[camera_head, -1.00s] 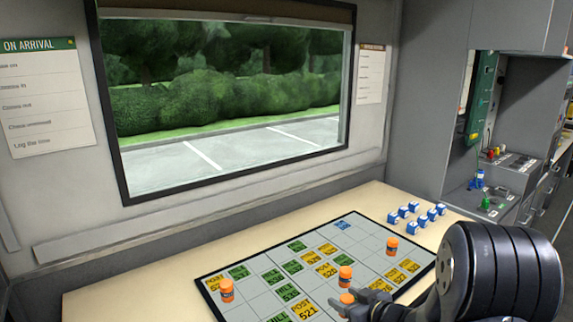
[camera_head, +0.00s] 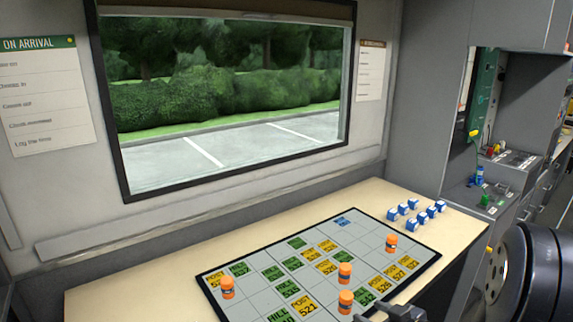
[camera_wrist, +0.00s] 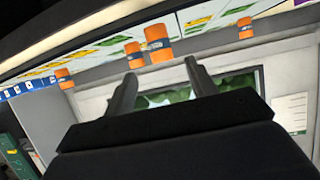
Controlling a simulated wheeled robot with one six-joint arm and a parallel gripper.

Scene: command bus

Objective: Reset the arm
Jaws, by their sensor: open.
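My gripper (camera_head: 392,313) is low at the bottom edge of the head view, just in front of the board's near right side. In the wrist view my gripper (camera_wrist: 160,70) shows two fingers apart with nothing between them. My dark arm fills the lower right corner of the head view. Orange cylinders stand on the gridded board (camera_head: 335,242): one at the left (camera_head: 227,287), two near the middle (camera_head: 345,272) and (camera_head: 346,301), and one at the right (camera_head: 391,243). My gripper is apart from them.
Several blue-and-white blocks (camera_head: 416,215) stand on the cream table (camera_head: 130,278) beyond the board's right corner. A grey cabinet with small coloured items (camera_head: 485,195) is at the right. A window (camera_head: 230,100) and wall are behind. The space above the board is clear.

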